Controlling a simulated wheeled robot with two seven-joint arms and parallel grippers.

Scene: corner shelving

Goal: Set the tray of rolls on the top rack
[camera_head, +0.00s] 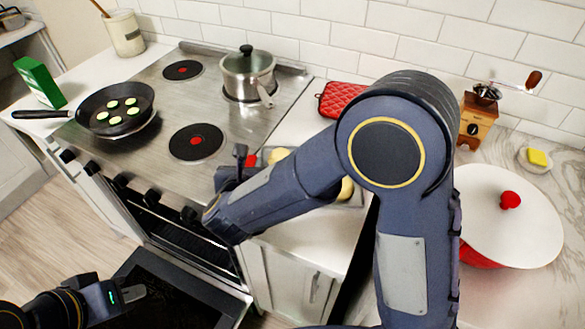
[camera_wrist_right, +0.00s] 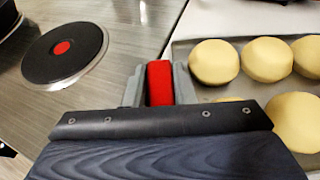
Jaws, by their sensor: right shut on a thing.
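The tray (camera_wrist_right: 182,52) of pale round rolls (camera_wrist_right: 213,62) lies on the white counter right of the stove. In the head view my right arm hides most of the tray; a few rolls (camera_head: 278,154) show beside it. My right gripper (camera_wrist_right: 160,85) is shut on a red grip (camera_wrist_right: 160,76) at the tray's left edge. The oven (camera_head: 170,222) is open, its door (camera_head: 180,292) folded down. Its dark inside shows only as a narrow strip, so the racks are hard to make out. My left gripper (camera_head: 133,293) is low at the left, near the door's edge; its jaw opening is unclear.
A frying pan (camera_head: 92,112) with food and a lidded pot (camera_head: 248,74) stand on the stove. A red mitt (camera_head: 338,99), a wooden grinder (camera_head: 476,118) and a red pot with a white lid (camera_head: 490,215) are on the counter. Floor at the left is clear.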

